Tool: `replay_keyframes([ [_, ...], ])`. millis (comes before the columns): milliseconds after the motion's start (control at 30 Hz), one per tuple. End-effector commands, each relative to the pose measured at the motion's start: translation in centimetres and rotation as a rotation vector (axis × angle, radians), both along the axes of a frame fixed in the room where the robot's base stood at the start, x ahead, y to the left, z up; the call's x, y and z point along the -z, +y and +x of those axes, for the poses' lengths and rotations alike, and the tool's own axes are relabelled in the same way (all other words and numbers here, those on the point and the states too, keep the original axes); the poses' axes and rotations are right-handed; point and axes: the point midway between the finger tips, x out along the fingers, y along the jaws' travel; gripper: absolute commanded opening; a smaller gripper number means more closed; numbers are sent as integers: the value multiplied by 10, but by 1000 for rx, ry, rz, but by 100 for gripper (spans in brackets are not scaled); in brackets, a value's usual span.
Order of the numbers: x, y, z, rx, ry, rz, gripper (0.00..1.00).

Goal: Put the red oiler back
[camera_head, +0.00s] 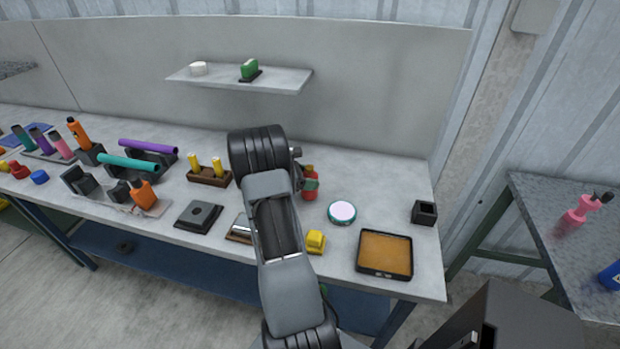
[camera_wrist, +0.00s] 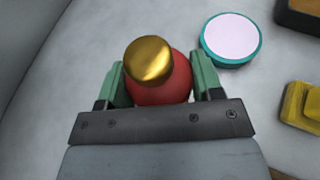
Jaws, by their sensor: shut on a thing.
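The red oiler (camera_head: 310,190) is on or just above the bench, partly hidden behind my arm in the head view. In the wrist view the red oiler (camera_wrist: 162,86) shows from above, with a rounded gold cap (camera_wrist: 148,60) on top. My gripper (camera_wrist: 160,80) has its green fingers on either side of the red body and is shut on it. In the head view my gripper (camera_head: 309,184) is mostly hidden by my wrist. I cannot tell whether the oiler's base touches the bench.
A white-topped teal round tin (camera_head: 342,212) stands right of the oiler. A yellow block (camera_head: 315,241), an orange-filled tray (camera_head: 385,253) and a black square holder (camera_head: 424,212) are nearby. A black square base (camera_head: 199,216) and a wooden rack (camera_head: 210,177) lie left. A shelf (camera_head: 240,81) hangs above.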

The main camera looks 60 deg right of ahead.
Motion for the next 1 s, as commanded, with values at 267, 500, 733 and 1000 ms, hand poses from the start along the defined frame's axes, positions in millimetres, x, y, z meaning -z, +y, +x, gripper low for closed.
replay_keyframes([
  [267, 11, 0, 0, 1, -1, -3, 29],
  [500, 13, 0, 0, 1, -1, -3, 29],
  [733, 14, 0, 0, 1, -1, -2, 71],
  [1000, 14, 0, 0, 1, -1, -2, 85],
])
